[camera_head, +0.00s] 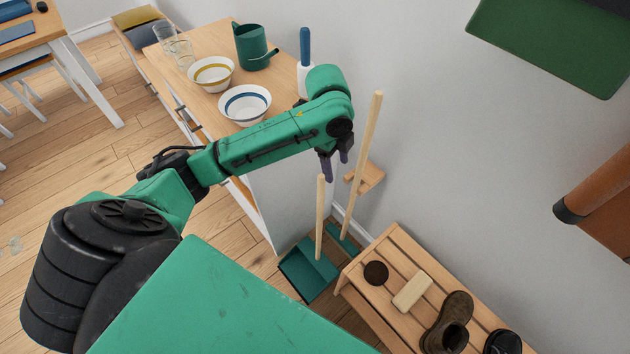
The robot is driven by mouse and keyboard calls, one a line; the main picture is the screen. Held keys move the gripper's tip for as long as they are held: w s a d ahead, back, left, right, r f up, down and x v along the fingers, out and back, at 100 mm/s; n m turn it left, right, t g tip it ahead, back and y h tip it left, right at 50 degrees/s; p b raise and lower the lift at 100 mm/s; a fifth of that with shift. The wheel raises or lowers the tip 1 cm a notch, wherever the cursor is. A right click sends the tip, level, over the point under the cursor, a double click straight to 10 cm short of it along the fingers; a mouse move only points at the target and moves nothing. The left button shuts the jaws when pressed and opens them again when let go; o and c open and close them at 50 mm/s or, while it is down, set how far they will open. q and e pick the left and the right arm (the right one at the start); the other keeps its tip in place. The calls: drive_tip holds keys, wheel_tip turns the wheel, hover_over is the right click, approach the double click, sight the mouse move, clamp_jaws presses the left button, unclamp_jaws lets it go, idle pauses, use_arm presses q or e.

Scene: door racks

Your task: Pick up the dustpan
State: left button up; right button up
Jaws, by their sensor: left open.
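The teal dustpan (306,273) stands on the floor in the gap between the cabinet and the slatted bench. Its long pale wooden handle (320,222) rises upright. Beside it a second, longer wooden stick (362,160) stands by a small wooden wall bracket (368,180), with a teal head (343,240) at its foot. My left gripper (336,168) is open and empty, pointing down. In the picture its fingers are just above the top of the dustpan's handle; I cannot tell the exact gap. My right gripper is out of view.
The slatted bench (385,318) holds a brown boot (449,322), a light block (412,291) and a dark round item (376,272). Bowls (245,103), a green watering can (252,47) and a blue-handled brush (305,60) stand on the cabinet. The wall is close behind.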

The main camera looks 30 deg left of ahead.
sight(322, 176)
use_arm(q)
drive_tip(key=a+r+m+y, duration=0.1)
drive_tip(key=a+r+m, duration=0.1)
drive_tip(key=a+r, duration=0.2)
drive_tip(key=shift+m+g, duration=0.3)
drive_tip(key=shift+g, duration=0.2)
wheel_tip(322, 176, down, 14)
drive_tip(key=shift+w+d+p, duration=0.15)
drive_tip(key=shift+p, duration=0.55)
clamp_jaws()
drive_tip(key=shift+r, duration=0.1)
